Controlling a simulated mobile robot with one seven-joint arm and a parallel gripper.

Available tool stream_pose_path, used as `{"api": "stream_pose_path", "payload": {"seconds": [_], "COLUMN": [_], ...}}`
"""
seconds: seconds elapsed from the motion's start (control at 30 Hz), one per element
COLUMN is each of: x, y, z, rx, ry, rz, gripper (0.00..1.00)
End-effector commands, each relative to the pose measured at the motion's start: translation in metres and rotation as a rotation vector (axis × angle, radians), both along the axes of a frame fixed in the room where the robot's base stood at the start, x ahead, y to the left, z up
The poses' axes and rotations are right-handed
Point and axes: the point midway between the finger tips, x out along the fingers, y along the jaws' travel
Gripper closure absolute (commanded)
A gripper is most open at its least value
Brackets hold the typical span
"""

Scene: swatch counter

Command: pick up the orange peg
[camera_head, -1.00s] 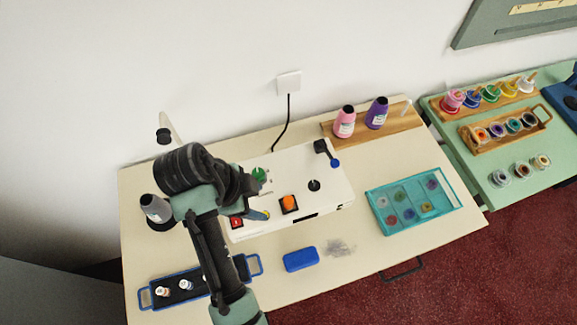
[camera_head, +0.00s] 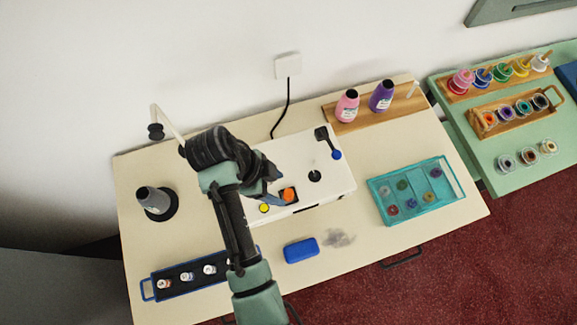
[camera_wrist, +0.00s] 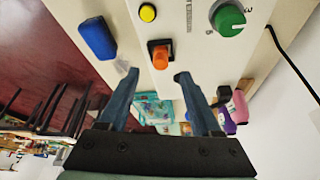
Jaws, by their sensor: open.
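My gripper (camera_head: 275,194) is at the peg's left side in the head view, low over the machine. In the wrist view my gripper (camera_wrist: 157,74) has its two blue fingers spread apart, with nothing between the tips. I cannot tell whether a fingertip touches the peg.
A yellow button (camera_wrist: 148,13) and a green knob (camera_wrist: 229,18) stick up near the peg. A black lever (camera_head: 326,140) stands at the machine's back right. A blue block (camera_head: 301,250) and a teal tray (camera_head: 445,198) lie on the table (camera_head: 350,275).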

Motion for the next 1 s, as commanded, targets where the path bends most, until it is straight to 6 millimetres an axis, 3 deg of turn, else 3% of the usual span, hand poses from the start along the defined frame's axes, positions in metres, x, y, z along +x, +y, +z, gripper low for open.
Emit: {"api": "stream_pose_path", "payload": {"seconds": [0.4,0.7,1.0], "x": [0.001,0.001,0.001], "y": [-0.019,-0.020,-0.020], "z": [-0.042,-0.048,-0.047], "rx": [0.000,0.001,0.000], "ry": [0.001,-0.001,0.000], "rz": [-0.002,-0.002,-0.001], "gripper": [0.35,0.35,0.87]}}
